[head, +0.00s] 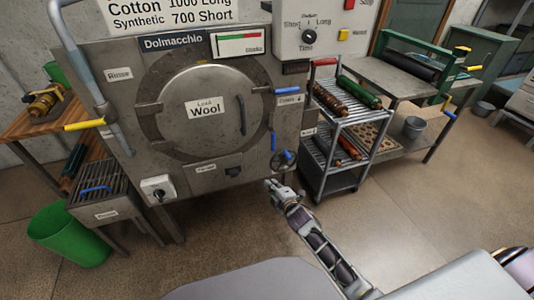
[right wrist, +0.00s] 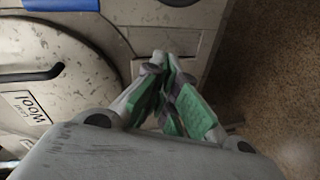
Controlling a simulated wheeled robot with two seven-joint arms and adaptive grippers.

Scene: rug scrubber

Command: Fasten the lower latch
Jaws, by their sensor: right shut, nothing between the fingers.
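The grey machine has a round door (head: 205,110) labelled "Wool", which looks closed in its frame. Two blue handles are on the door's right side: the upper handle (head: 287,90) lies level, and the lower handle (head: 273,141) hangs about upright. My right gripper (head: 270,184) is below the lower handle and apart from it. Its fingers (right wrist: 165,62) are together and empty in the right wrist view. The door (right wrist: 50,75) also shows there at the left, with a blue piece (right wrist: 62,4) at the top edge; I cannot tell which part it is. My left gripper is out of view.
A dark handwheel (head: 284,160) sits between the lower handle and my right gripper. A wire-shelf cart (head: 340,182) with rollers stands right of the machine. A green bin (head: 68,236) stands at the left. The floor (head: 400,225) at the right is clear.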

